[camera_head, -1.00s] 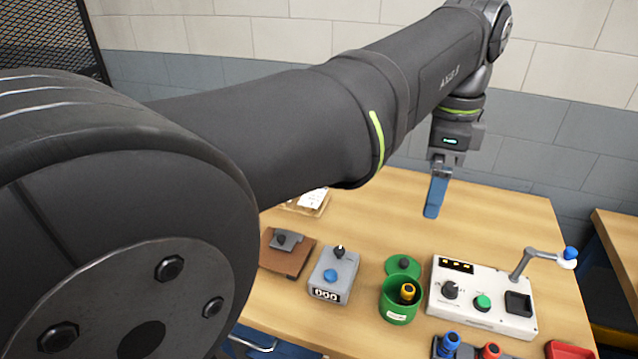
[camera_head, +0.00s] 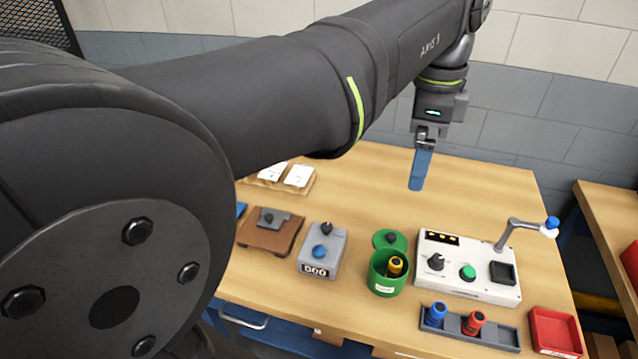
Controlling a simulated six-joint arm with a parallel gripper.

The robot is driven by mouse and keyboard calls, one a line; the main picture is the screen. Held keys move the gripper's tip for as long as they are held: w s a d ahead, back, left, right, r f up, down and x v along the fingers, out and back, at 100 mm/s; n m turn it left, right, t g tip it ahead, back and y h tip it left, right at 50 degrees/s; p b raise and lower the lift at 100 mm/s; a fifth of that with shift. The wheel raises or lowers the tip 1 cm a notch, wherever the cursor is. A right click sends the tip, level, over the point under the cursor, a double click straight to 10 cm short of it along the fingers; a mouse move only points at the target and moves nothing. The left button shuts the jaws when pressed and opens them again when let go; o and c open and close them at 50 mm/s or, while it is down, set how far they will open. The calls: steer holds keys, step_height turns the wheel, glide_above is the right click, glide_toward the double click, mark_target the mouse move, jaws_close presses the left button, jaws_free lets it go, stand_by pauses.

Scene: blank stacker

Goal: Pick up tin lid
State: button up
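The tin lid (camera_head: 390,239) is a round green disc with a dark knob. It lies on the wooden bench just behind the open green tin (camera_head: 387,280), which has a white label. A yellow-and-black piece (camera_head: 395,265) stands in the tin. My gripper (camera_head: 418,184) points down with its blue fingers above the bench, behind and slightly right of the lid and apart from it. The fingers line up side-on, so their gap is hidden. I see nothing held between them.
A white control panel (camera_head: 466,286) with a lamp-like arm (camera_head: 522,229) is right of the tin. A grey counter box (camera_head: 322,252) is left. A rack (camera_head: 490,333) with blue and red pieces and a red tray (camera_head: 556,332) are in front. The bench behind the lid is clear.

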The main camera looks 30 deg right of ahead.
stand_by(0.4)
steer(key=c, duration=1.1)
steer(key=n, duration=0.6)
glide_above(392, 235)
step_height(392, 235, down, 15)
step_height(392, 235, down, 12)
steer(key=shift+w+d+r, duration=0.1)
steer(key=shift+r, duration=0.15)
steer(key=shift+f, duration=2.85)
